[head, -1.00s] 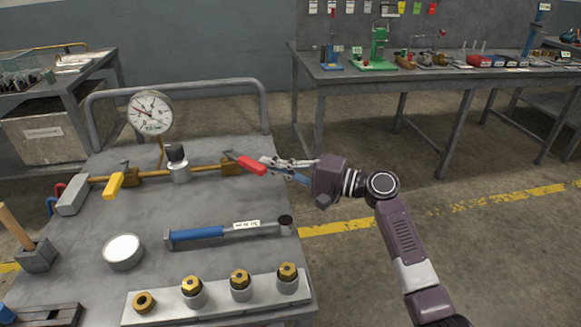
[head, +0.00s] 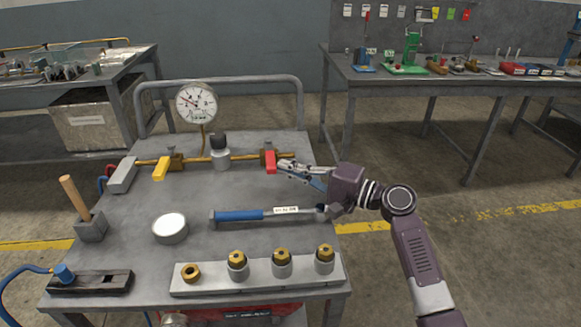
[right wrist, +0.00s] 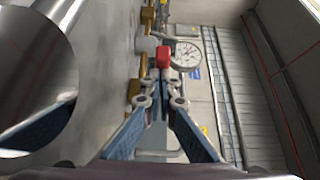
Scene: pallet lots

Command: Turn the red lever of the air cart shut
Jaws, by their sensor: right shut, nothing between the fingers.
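The red lever (head: 270,162) sits on the brass valve at the right end of the brass pipe (head: 237,157) on the grey air cart (head: 230,190). Its handle points toward me, across the pipe. My right gripper (head: 282,164) is shut and empty, with its fingertips at the right side of the red handle. Whether they touch it I cannot tell. In the right wrist view the red lever (right wrist: 163,57) is just beyond the closed fingertips (right wrist: 164,90). My left gripper is not in view.
A yellow lever (head: 160,170) and a pressure gauge (head: 197,103) stand on the same pipe line. A blue-handled wrench (head: 240,215) lies in front, below my right gripper. A white round tin (head: 170,228) and a strip of brass fittings (head: 258,274) are nearer.

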